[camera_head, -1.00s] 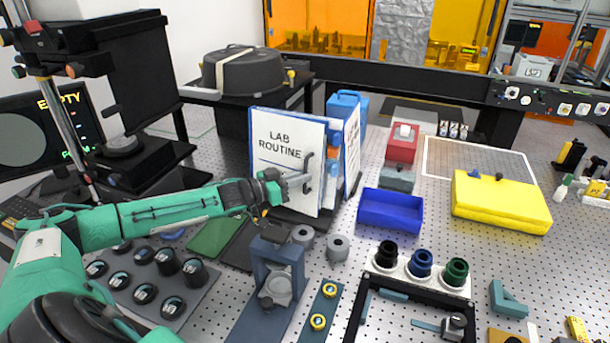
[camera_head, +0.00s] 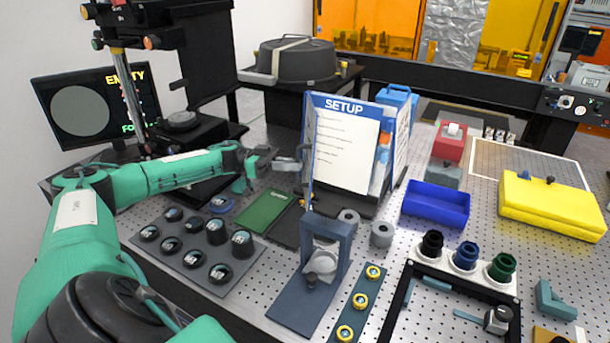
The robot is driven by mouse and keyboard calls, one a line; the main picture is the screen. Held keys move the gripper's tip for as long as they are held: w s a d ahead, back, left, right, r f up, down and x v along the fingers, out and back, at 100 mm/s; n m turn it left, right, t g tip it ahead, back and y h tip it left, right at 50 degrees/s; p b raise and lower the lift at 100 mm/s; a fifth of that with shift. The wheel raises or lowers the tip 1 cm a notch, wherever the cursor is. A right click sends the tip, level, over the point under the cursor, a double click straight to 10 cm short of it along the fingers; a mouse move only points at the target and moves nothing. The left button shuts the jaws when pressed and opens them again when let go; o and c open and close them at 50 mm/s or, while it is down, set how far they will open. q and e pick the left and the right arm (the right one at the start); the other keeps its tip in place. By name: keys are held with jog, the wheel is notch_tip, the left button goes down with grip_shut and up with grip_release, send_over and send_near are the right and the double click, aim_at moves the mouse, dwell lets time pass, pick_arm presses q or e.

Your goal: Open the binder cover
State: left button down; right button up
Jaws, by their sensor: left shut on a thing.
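The binder (camera_head: 398,150) stands upright on a dark base in the middle of the bench. Its front faces me with a white page headed "SETUP" (camera_head: 343,150). The binder cover (camera_head: 308,150) is swung out to the left and shows almost edge-on as a thin blue and white strip. A grey handle (camera_head: 289,165) sticks out from the cover's left side. My left gripper (camera_head: 276,163) is shut on this handle, left of the binder. The cover's outer face is mostly hidden by the angle. My right gripper is not in view.
A blue-grey stand (camera_head: 325,240) and grey cylinders (camera_head: 381,234) are in front of the binder. A mat with several black-rimmed pieces (camera_head: 194,285) lies below my left arm. A blue tray (camera_head: 437,203) and yellow case (camera_head: 552,204) are at right. A monitor (camera_head: 97,105) stands at left.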

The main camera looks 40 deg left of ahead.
pick_arm(q)
jog(key=r+b+v, duration=0.1)
jog(key=r+v, duration=0.1)
jog(key=v, duration=0.7)
jog(key=shift+w+a+b, duration=0.3)
jog(key=shift+a, duration=0.1)
jog(key=c, duration=1.9)
grip_release()
jog(key=shift+c, duration=0.2)
jog(key=o, duration=0.4)
jog(key=shift+w+d, duration=0.1)
jog(key=shift+w, duration=0.2)
jog(key=shift+c, duration=0.2)
jog(key=shift+o, duration=0.5)
jog(key=shift+w+d+f, duration=0.1)
jog(key=shift+w+f, duration=0.2)
jog(key=shift+w, duration=0.05)
jog(key=shift+s+f, duration=0.2)
jog(key=shift+s, duration=0.05)
